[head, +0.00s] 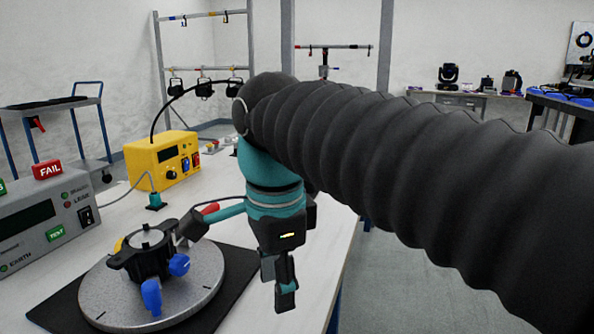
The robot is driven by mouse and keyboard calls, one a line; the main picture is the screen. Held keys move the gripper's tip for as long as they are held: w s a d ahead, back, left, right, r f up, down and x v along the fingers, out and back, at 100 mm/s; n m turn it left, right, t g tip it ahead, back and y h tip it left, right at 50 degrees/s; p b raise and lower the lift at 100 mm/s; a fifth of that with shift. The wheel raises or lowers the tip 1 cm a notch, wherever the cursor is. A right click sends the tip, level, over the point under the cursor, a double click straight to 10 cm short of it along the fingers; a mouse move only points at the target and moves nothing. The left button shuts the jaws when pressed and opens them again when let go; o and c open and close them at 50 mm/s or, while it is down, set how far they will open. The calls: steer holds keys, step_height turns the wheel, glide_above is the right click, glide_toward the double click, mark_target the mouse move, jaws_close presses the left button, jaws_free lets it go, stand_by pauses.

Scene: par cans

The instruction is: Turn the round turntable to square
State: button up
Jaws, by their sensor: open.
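The round turntable (203,285) is a speckled grey disc with dark marks near its rim. It lies on a black mat (238,268) on the white bench. A black clamp-like fixture (145,258) with blue knobs (151,296) stands on the disc and hides its middle. A red and teal handle-like piece (222,212) shows behind the fixture, partly covered by my arm. My gripper (285,296) points down to the right of the turntable, near the bench's right edge, and appears apart from the disc. It is open with nothing seen between its fingers.
A grey tester (45,225) with a red FAIL sign (47,170) stands at the left. A yellow box (162,160) with a black cable stands behind the turntable. My dark sleeved arm covers the right middle. Bare bench (325,255) lies right of the gripper.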

steer(key=d+n, duration=0.1)
steer(key=d, duration=0.1)
steer(key=d+f+n+t, duration=0.1)
steer(key=d+n, duration=0.1)
steer(key=d+n+t+y, duration=0.1)
steer(key=d, duration=0.1)
steer(key=shift+s+d+f, duration=0.3)
steer(key=shift+f, duration=0.05)
steer(key=s+d+f+n+t+h+p, duration=0.1)
steer(key=s+d+f+n+t, duration=0.1)
steer(key=d+f+n, duration=0.7)
steer(key=s+d+f, duration=0.1)
steer(key=d+f, duration=0.2)
steer(key=shift+s+t, duration=0.35)
steer(key=shift+t, duration=0.05)
steer(key=shift+f, duration=0.1)
